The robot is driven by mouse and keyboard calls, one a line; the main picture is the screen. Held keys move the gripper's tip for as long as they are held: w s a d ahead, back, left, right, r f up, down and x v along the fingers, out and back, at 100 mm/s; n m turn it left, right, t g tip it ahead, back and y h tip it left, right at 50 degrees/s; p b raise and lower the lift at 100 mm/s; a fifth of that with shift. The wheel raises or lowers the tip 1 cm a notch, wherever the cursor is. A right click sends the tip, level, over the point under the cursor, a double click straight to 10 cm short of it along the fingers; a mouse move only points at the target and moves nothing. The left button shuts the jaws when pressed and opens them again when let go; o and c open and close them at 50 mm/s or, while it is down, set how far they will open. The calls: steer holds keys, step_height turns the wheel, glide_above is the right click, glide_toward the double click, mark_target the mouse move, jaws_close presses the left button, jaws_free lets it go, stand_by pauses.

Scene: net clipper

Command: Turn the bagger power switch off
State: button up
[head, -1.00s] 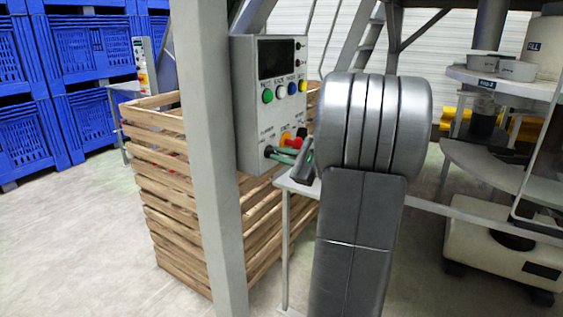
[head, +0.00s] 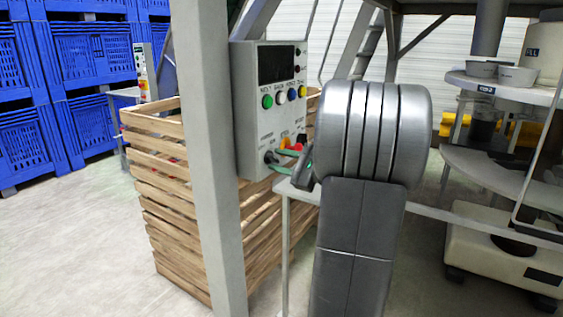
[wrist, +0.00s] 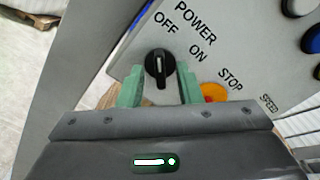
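The power switch is a black rotary knob (wrist: 160,66) with a white line, under the tilted words POWER, OFF and ON in the wrist view. Its bar stands nearly upright in that picture, with OFF above it and ON to its right. I cannot tell which end is the pointer. It sits low on the left of the grey control box (head: 247,110) in the head view. My gripper (wrist: 159,88) is open, its green fingertips on either side of the knob with gaps between. The gripper also shows in the head view (head: 285,163), partly hidden by my wrist.
An orange-yellow stop button (wrist: 213,92) is close to the right finger. A grey post (head: 210,150) stands left of the box, a wooden crate (head: 170,200) behind it. A rail (head: 284,250) runs below my wrist. Blue bins (head: 90,55) stand far left.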

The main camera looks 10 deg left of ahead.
steer(key=v, duration=1.3)
steer(key=shift+d, duration=0.35)
steer(key=shift+a, duration=0.1)
steer(key=x, duration=1.3)
steer(key=shift+a, duration=0.3)
